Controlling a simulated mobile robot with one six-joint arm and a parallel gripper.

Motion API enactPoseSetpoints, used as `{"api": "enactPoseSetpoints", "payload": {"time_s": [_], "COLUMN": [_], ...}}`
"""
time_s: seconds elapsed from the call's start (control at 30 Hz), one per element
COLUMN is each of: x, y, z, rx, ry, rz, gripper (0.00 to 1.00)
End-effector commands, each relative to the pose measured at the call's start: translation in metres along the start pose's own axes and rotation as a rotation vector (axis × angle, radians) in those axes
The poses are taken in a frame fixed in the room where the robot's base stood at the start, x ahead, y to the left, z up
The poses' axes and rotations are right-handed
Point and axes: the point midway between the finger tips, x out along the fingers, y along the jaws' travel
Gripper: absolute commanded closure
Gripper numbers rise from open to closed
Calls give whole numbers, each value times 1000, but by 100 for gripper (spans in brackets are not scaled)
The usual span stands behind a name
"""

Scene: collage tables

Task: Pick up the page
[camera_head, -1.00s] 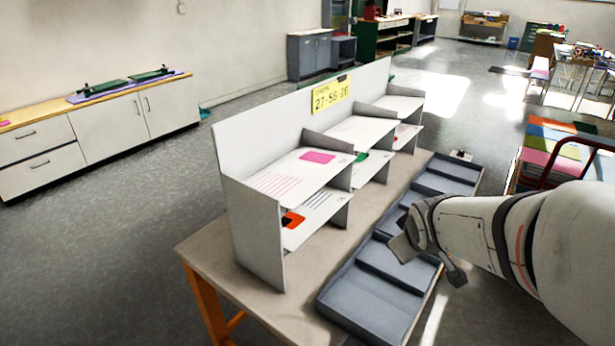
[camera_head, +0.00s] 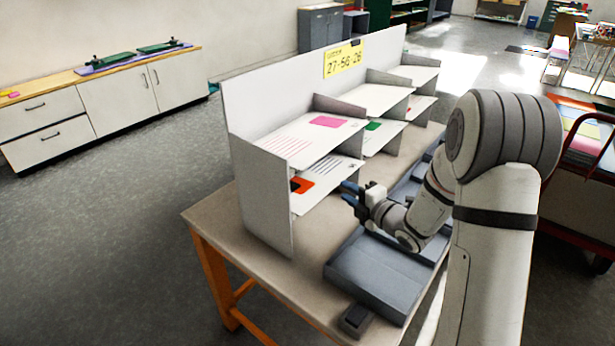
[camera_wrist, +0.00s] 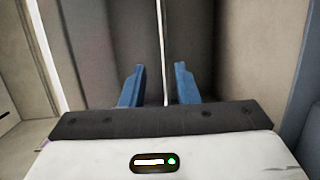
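A white page (camera_head: 322,178) with dark lines and an orange-red patch lies in the lower near compartment of the grey sorting rack, its edge at the compartment's front. My gripper (camera_head: 347,193) is at the front of this compartment, blue fingers pointing in. In the wrist view the gripper (camera_wrist: 160,68) is open, and a thin white edge (camera_wrist: 161,40) runs between its fingers with a gap on each side. This looks like the page seen edge-on. A second page (camera_head: 295,143) with red lines and a pink patch lies on the level above.
The rack (camera_head: 262,200) stands on a table (camera_head: 215,215) and has more compartments behind, one with a green patch (camera_head: 373,126). Grey trays (camera_head: 375,275) lie along the table's right side, below my arm. A yellow number sign (camera_head: 343,59) tops the rack.

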Motion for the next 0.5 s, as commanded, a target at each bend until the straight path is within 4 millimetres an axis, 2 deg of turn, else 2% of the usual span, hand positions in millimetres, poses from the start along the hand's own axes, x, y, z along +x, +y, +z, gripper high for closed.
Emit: {"api": "enactPoseSetpoints", "payload": {"time_s": [0.3, 0.5], "x": [45, 56], "y": [-3, -4], "z": [0, 0], "rx": [2, 2], "ry": [2, 0], "rz": [-2, -1], "gripper": [72, 72]}}
